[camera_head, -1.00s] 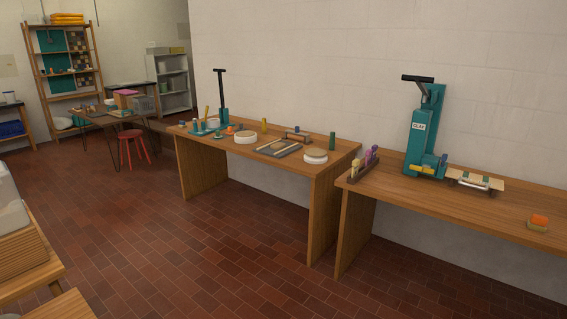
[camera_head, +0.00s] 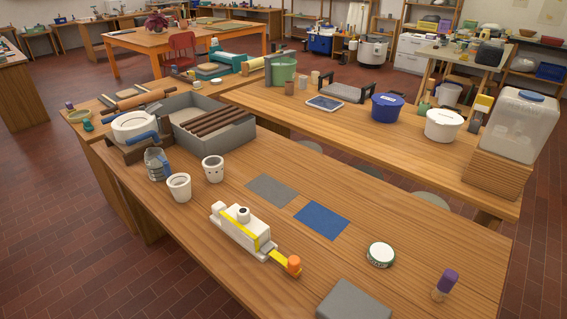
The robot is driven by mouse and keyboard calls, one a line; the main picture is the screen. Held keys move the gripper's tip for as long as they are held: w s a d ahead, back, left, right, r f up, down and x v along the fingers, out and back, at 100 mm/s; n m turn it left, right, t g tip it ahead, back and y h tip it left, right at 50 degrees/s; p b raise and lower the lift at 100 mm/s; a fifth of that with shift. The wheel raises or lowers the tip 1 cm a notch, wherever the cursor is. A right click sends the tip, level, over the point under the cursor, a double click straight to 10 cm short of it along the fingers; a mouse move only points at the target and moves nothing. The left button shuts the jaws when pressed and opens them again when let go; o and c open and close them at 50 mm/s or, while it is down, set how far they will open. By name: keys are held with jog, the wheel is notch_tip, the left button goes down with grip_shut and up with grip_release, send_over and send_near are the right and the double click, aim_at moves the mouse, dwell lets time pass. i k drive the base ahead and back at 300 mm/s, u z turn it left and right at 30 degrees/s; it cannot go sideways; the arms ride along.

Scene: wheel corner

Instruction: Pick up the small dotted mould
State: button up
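A small white cup-shaped piece with dark dots on its side (camera_head: 213,169) stands upright on the near wooden table, left of centre; it looks like the dotted mould. A similar white cup (camera_head: 179,188) without clear dots stands apart from it, just to its left and nearer. My gripper is not in view, so I cannot see whether it is open or shut.
A grey tray with dark bars (camera_head: 212,128) stands behind the cups. A grey-blue ribbed container (camera_head: 157,164) is to their left. A white block with a yellow strap (camera_head: 243,232) lies in front. Flat grey (camera_head: 271,190) and blue (camera_head: 321,219) sheets lie to the right.

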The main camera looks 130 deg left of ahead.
aim_at(214, 170)
jog(key=u, duration=0.2)
jog(key=k, duration=0.2)
jog(key=u, duration=2.95)
jog(key=k, duration=0.3)
jog(key=u, duration=2.2)
